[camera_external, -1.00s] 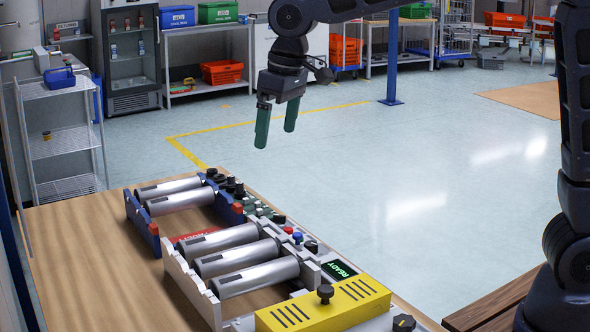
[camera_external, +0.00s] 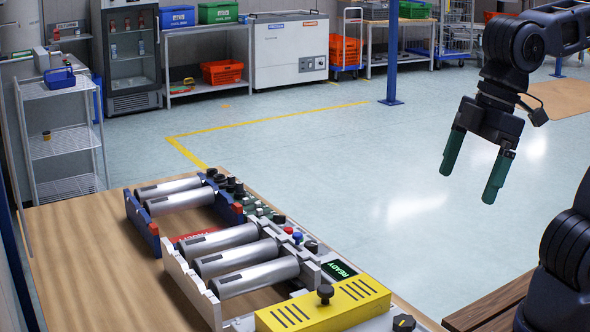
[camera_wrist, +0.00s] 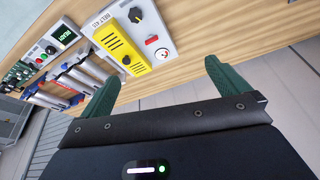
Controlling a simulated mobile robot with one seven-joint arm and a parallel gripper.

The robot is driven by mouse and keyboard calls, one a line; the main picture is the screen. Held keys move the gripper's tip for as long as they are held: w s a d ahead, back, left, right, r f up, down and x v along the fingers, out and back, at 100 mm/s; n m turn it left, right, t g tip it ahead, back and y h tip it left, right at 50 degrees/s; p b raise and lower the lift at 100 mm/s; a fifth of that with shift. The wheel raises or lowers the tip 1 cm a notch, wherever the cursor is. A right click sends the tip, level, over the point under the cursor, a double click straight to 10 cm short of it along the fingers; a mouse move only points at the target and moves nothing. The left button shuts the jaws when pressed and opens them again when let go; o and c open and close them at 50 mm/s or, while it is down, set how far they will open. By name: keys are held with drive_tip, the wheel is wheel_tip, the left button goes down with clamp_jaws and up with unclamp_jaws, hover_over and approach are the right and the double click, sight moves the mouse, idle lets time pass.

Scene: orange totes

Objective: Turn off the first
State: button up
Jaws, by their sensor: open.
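A bench-top machine carries two sets of grey rollers, one set (camera_external: 183,194) behind the other (camera_external: 240,255). Its yellow control box (camera_external: 320,310) has a black knob (camera_external: 325,293). A green READY display (camera_external: 339,270) sits beside it, with red and blue buttons (camera_external: 297,237) farther back. My gripper (camera_external: 467,186) is open and empty, in the air right of the bench. Its green fingers also show in the wrist view (camera_wrist: 157,75).
The wooden bench (camera_external: 95,262) is bare left of the rollers. Shelves with blue, green and orange totes (camera_external: 222,72) and a white chest (camera_external: 290,50) stand along the far wall. A blue post (camera_external: 391,60) rises behind. The floor between is clear.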

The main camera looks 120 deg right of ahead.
drive_tip(key=s+a+f+n, duration=0.3)
drive_tip(key=s+a, duration=0.3)
drive_tip(key=s, duration=0.2)
drive_tip(key=shift+a+f+t+y, duration=0.2)
drive_tip(key=shift+f+t+y, duration=0.15)
drive_tip(key=shift+f, duration=0.4)
